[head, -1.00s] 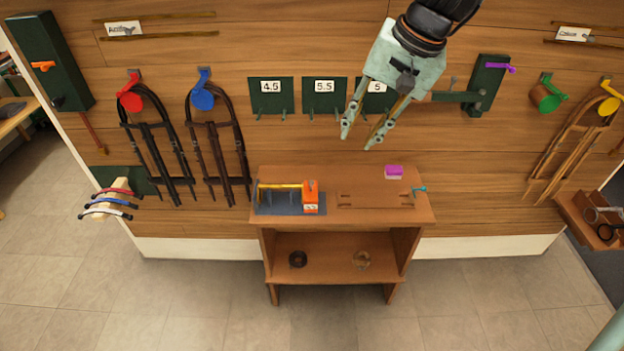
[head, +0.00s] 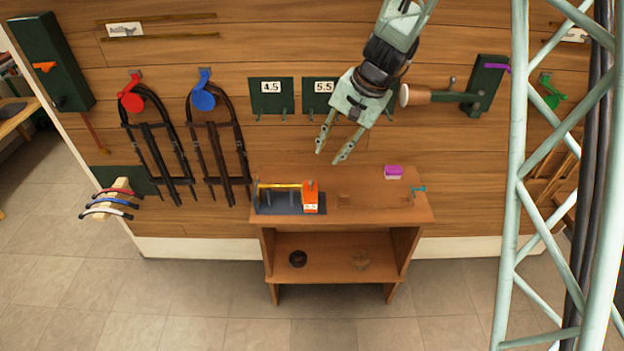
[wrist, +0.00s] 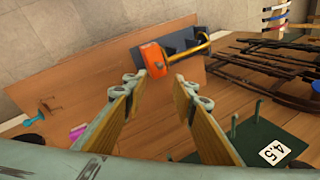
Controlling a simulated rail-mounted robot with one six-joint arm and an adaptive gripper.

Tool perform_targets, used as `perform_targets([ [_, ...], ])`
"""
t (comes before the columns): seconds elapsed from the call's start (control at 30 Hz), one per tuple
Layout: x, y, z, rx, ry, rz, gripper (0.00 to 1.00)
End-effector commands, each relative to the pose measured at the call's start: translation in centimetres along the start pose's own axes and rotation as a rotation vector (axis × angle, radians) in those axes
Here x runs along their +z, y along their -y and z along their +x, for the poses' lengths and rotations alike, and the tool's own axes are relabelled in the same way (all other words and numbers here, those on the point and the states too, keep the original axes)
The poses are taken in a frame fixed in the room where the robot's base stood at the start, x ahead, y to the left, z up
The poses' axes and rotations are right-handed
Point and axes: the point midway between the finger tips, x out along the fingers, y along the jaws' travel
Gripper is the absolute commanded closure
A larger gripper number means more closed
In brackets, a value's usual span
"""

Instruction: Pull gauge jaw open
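The gauge sits on the left of the wooden bench top. It has a dark grey base (head: 290,209), a yellow bar (head: 279,186) and an orange jaw block (head: 310,198) at its right end. In the wrist view the orange jaw block (wrist: 152,58) and the yellow bar (wrist: 190,49) show just beyond my fingertips. My gripper (head: 328,158) is open and empty, above and behind the bench, a little right of the gauge. In the wrist view my gripper (wrist: 158,88) has its two fingers apart with nothing between them.
Green size plates (head: 271,96) with pegs hang behind. Bridles (head: 218,140) hang left. A wall arm with a round pad (head: 417,95) juts out right.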

Motion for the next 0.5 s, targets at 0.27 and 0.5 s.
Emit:
perform_targets([
  [0.27,-0.6,0.0,1.8,0.001,0.004,0.019,0.75],
  [0.5,-0.6,0.0,1.8,0.001,0.004,0.019,0.75],
])
